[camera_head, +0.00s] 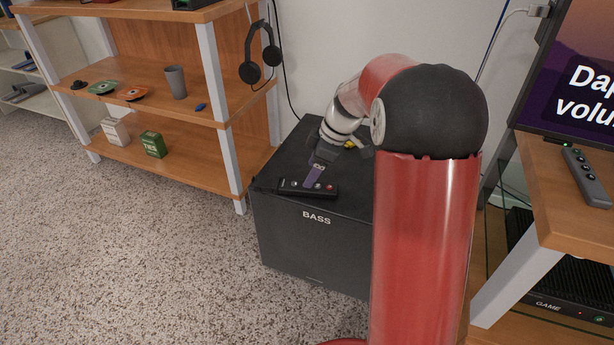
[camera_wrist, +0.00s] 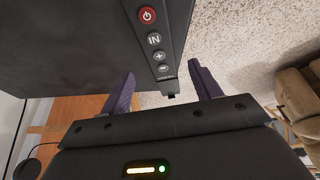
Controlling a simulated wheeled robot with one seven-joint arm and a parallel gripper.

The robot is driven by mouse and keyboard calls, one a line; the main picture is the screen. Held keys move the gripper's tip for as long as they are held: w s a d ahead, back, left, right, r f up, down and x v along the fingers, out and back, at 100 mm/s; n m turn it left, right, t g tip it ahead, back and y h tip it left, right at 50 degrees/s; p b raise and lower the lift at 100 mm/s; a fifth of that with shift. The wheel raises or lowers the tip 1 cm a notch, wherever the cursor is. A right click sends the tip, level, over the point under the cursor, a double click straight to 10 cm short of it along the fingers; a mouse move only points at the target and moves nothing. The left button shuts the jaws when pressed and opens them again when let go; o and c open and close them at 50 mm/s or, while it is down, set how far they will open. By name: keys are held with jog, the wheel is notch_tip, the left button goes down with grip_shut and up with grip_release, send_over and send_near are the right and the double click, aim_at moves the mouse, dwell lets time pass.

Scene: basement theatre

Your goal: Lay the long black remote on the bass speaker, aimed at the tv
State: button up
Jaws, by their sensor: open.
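The long black remote (camera_head: 306,189) lies on top of the black bass speaker (camera_head: 315,245), along its front edge. Its red-button end points right, toward the side where the tv (camera_head: 580,85) stands. In the wrist view the remote (camera_wrist: 158,42) shows a red power button, IN, plus and minus keys. The speaker top (camera_wrist: 65,45) is beside it. My gripper (camera_head: 316,178) is right over the remote, with one purple finger showing. In the wrist view my gripper (camera_wrist: 162,78) is open, fingers apart on either side of the remote's near end. Finger contact cannot be told.
A dark grey remote (camera_head: 585,177) lies on the wooden tv stand (camera_head: 570,208) at right. A wooden shelf (camera_head: 180,108) with a cup and small boxes stands left of the speaker. Headphones (camera_head: 260,52) hang from it. Carpet in front is clear.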

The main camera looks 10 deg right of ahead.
jog(key=v, duration=0.7)
jog(key=s+a+r+m+t+h, duration=0.1)
jog(key=s+a+r+m, duration=0.15)
jog(key=s, duration=0.45)
jog(key=s+a+r+m+t+h, duration=0.1)
jog(key=s+r+m, duration=0.25)
jog(key=s, duration=0.35)
jog(key=s+f+m+t+h, duration=0.2)
jog(key=s+m, duration=0.5)
jog(key=s, duration=0.6)
jog(key=shift+a+f+m+p, duration=0.3)
jog(key=shift+a+p, duration=0.05)
jog(key=shift+p, duration=0.1)
jog(key=shift+s, duration=0.1)
